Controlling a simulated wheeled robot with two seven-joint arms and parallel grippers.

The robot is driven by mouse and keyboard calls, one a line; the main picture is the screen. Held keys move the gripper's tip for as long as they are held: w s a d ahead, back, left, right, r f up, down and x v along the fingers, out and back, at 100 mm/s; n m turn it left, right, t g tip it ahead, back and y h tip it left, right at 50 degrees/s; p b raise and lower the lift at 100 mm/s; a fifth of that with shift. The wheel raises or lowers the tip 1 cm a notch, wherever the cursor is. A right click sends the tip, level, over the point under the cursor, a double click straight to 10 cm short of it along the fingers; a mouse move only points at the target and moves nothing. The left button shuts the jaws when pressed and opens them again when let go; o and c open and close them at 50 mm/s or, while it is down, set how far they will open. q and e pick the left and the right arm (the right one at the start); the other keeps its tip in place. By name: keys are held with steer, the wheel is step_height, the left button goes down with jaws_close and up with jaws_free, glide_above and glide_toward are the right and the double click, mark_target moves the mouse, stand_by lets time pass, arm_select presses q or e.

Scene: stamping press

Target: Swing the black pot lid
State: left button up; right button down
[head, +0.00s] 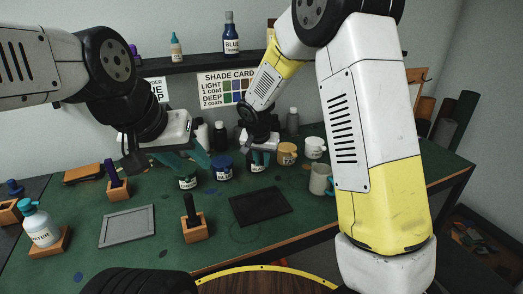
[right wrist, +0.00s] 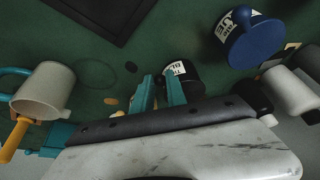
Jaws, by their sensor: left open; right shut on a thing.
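The black pot (head: 257,168) stands at the back of the green table, right of the blue pot (head: 222,172). My right gripper (head: 261,155) is over its top and hides most of the lid. In the right wrist view the black pot (right wrist: 176,69) shows its pale label, and its black lid (right wrist: 190,86) is beside the teal fingers. The right gripper (right wrist: 160,88) is shut on a small dark part between the fingertips, apparently the lid's knob. Whether the lid sits flush is hidden. My left gripper (head: 188,160) is open and empty above the green-labelled pot (head: 187,182).
Mugs (head: 314,147) stand right of the black pot; a pale mug (head: 320,178) is nearer the front. A dark tray (head: 261,205), a grey tray (head: 127,226) and a wooden block with a black handle (head: 195,229) lie in front. Bottles stand close behind the pots.

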steer(key=c, duration=1.3)
jaws_free()
steer(key=shift+s+d+f, duration=0.3)
steer(key=shift+c, duration=0.2)
steer(key=shift+r, duration=0.1)
steer(key=shift+a, duration=0.1)
steer(key=shift+r, duration=0.5)
steer(key=v, duration=0.6)
steer(key=shift+s+r, duration=0.25)
steer(key=shift+r, duration=0.1)
steer(key=s+d+r+n+y, duration=0.1)
steer(key=s+d+r, duration=0.3)
steer(key=s, duration=0.4)
steer(key=s+d+r+n+t+y, duration=0.1)
steer(key=s+d+r, duration=0.3)
steer(key=s, duration=0.4)
steer(key=s+d+r+n+y, duration=0.1)
steer(key=s+d+r, duration=0.3)
steer(key=s, duration=0.5)
steer(key=shift+d+t, duration=0.3)
steer(key=shift+d, duration=0.85)
